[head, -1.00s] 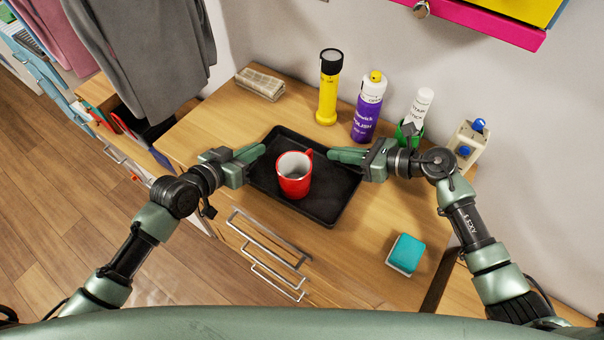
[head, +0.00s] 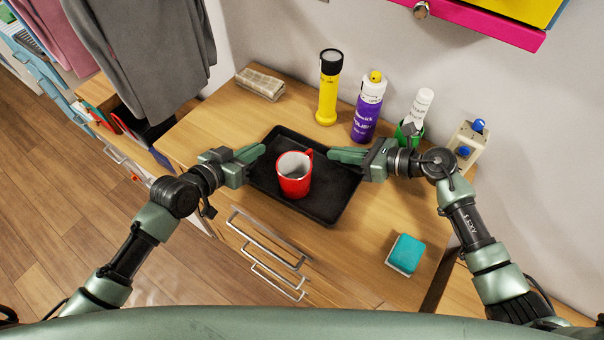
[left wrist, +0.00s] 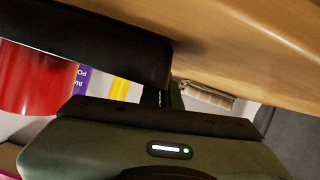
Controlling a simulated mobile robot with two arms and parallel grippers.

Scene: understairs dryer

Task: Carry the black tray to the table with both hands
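The black tray (head: 330,205) lies on the wooden cabinet top, with a red mug (head: 294,184) standing upright in it. My left gripper (head: 258,152) is at the tray's left edge, its fingers close together on the rim. The left wrist view shows the tray's dark wall (left wrist: 90,45) right at those fingers, with part of the red mug (left wrist: 35,80) beside it. My right gripper (head: 338,155) is at the tray's right edge, its fingers close together on the rim. The fingers hide the gripped parts. I cannot tell whether the tray is slightly raised.
Behind the tray stand a yellow torch (head: 328,90), a purple polish can (head: 368,110), a white bottle (head: 418,108) and a cream container (head: 466,142). A folded newspaper (head: 260,83) lies at the back left. A teal sponge (head: 407,251) lies at the front right. Clothes (head: 145,50) hang at left.

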